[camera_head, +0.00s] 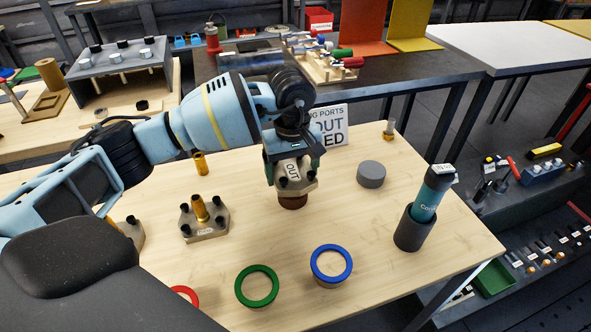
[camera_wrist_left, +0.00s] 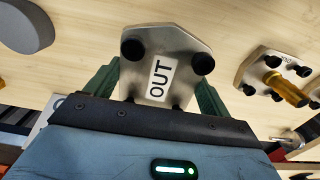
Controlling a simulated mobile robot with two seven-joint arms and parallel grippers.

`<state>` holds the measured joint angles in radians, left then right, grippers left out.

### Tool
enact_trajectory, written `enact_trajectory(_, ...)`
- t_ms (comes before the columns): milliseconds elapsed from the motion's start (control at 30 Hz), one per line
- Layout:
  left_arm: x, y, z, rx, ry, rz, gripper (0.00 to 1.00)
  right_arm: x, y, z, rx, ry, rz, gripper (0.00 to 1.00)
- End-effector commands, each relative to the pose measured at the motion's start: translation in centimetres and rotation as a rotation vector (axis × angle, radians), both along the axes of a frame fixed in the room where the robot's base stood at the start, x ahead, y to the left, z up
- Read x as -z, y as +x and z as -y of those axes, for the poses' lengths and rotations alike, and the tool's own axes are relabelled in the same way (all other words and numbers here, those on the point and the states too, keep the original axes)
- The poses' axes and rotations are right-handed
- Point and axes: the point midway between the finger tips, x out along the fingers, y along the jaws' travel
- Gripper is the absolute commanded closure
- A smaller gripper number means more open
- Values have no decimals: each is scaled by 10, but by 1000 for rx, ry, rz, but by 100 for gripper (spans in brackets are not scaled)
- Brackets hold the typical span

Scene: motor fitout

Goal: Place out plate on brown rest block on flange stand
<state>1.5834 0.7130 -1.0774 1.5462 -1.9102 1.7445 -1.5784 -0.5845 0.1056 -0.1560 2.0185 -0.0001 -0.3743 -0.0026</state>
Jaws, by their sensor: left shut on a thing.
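The out plate (camera_head: 296,176) is a grey metal plate with black knobs and a white OUT label. My left gripper (camera_head: 291,168) is shut on it, with a green finger at each side in the left wrist view (camera_wrist_left: 158,88). The plate also shows in that view (camera_wrist_left: 150,42). A brown round block (camera_head: 292,202) shows directly under the plate; whether they touch or a small gap is left, I cannot tell. The plate and gripper hide the block's top. No separate flange stand can be made out. My right gripper is not in view.
A similar plate with a brass tube (camera_head: 199,210) lies to the left. A green ring (camera_head: 257,286) and a blue ring (camera_head: 331,264) stand in front. A grey disc (camera_head: 371,174) and a dark holder with a teal cylinder (camera_head: 412,232) are right. A sign (camera_head: 331,128) stands behind.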

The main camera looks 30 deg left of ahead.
Motion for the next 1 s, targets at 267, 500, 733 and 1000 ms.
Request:
enact_trajectory(267, 23, 1, 1, -1, -2, 4, 55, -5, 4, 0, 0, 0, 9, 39)
enact_trajectory(500, 31, 1, 1, -1, -3, 6, 55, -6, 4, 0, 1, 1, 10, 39)
enact_trajectory(733, 35, 0, 0, 0, 1, -1, 13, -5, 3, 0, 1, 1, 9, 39)
enact_trajectory(1000, 35, 0, 0, -1, 1, -1, 0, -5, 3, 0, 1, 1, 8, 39)
